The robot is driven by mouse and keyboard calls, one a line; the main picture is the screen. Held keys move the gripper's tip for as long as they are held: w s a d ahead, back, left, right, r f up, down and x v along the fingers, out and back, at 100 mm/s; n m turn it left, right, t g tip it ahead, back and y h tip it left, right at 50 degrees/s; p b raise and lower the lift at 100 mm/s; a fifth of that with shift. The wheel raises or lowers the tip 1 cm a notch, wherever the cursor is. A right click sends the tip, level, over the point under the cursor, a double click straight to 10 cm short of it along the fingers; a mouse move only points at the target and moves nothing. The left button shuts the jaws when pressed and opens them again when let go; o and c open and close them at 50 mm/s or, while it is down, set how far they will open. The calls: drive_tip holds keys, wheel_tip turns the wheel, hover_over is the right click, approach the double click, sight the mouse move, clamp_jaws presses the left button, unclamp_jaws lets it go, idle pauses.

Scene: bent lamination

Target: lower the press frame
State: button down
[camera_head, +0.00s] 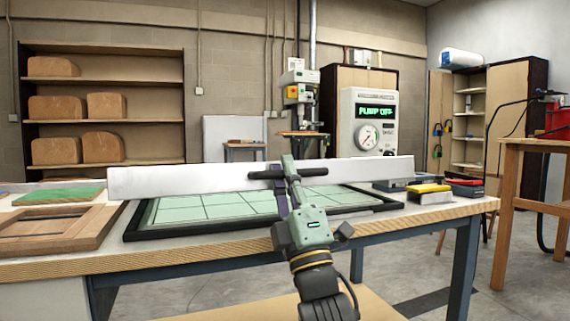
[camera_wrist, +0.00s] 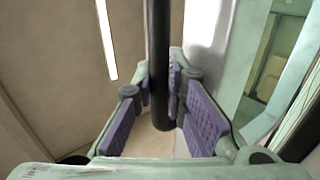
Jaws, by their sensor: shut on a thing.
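The press frame (camera_head: 200,179) shows in the head view as a long pale bar above the workbench, behind the green gridded press bed (camera_head: 205,208). Its dark handle (camera_head: 312,172) runs along the front of the bar near its middle. My gripper (camera_head: 284,173) is at the handle, its fingers reaching away from me over the bed. In the wrist view the handle (camera_wrist: 158,45) is a dark rod passing between the purple pads of my gripper (camera_wrist: 163,97), which is shut on it. The frame stands raised above the bed; the fingers hide part of the handle.
On the workbench (camera_head: 420,215) a wooden frame (camera_head: 55,228) and a green board (camera_head: 58,195) lie at left. A yellow-topped block (camera_head: 429,191) lies at right. A gauge cabinet reading "PUMP OFF" (camera_head: 376,112) stands behind. A wooden table (camera_head: 530,165) stands at far right.

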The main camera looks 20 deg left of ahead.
wheel_tip(320, 180, down, 7)
drive_tip(key=b, duration=0.4)
drive_tip(key=shift+s+d+f, duration=0.2)
drive_tip(key=shift+s+d, duration=0.1)
drive_tip(key=shift+s, duration=0.15)
drive_tip(key=c, duration=1.7)
unclamp_jaws()
drive_tip(key=shift+w+f, duration=0.1)
drive_tip(key=shift+w, duration=0.05)
drive_tip(key=shift+o, duration=0.5)
